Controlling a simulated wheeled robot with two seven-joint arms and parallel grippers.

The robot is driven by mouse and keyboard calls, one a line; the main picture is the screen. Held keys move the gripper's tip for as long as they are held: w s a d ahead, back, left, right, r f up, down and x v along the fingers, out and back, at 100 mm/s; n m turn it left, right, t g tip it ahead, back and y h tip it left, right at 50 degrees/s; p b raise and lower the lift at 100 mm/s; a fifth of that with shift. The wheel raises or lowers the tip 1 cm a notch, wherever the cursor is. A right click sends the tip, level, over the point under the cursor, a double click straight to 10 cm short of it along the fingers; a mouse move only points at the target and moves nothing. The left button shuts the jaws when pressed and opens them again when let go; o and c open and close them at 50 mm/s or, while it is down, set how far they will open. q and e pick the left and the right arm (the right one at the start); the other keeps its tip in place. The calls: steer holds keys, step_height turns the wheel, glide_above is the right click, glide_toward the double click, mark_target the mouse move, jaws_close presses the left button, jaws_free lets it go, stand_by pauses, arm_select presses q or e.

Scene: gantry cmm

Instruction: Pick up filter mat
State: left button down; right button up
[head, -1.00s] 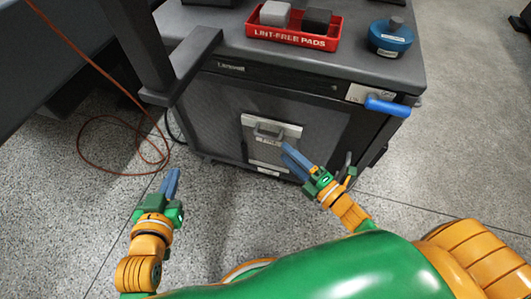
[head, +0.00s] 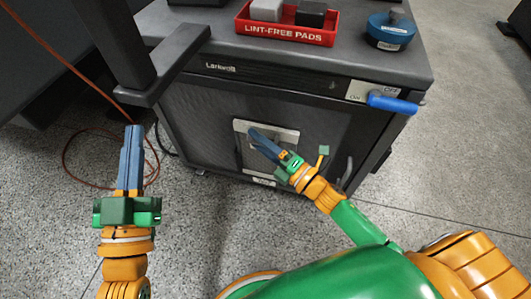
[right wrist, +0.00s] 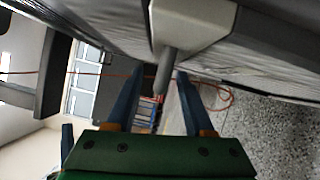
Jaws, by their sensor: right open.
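The filter mat appears to be the light grey framed panel (head: 257,166) set in the front of the dark cabinet, with a grey pull handle; its label is too small to read. My right gripper (head: 260,139) is in front of the panel's upper part and hides the handle in the head view. In the right wrist view, the open jaws (right wrist: 156,85) have a grey handle bar (right wrist: 165,72) between or just beyond their tips. Contact cannot be told. My left gripper (head: 132,140) is left of the cabinet, blue fingers pointing forward, with nothing visible in it.
The cabinet top (head: 300,55) carries a red lint-free pads tray (head: 287,31) and a blue round container (head: 390,32). A blue switch handle (head: 392,104) sticks out at the front right. A dark post and bracket (head: 165,65) stand at the left; an orange cable (head: 70,160) lies on the floor.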

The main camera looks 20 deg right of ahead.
jaws_close()
stand_by(1.3)
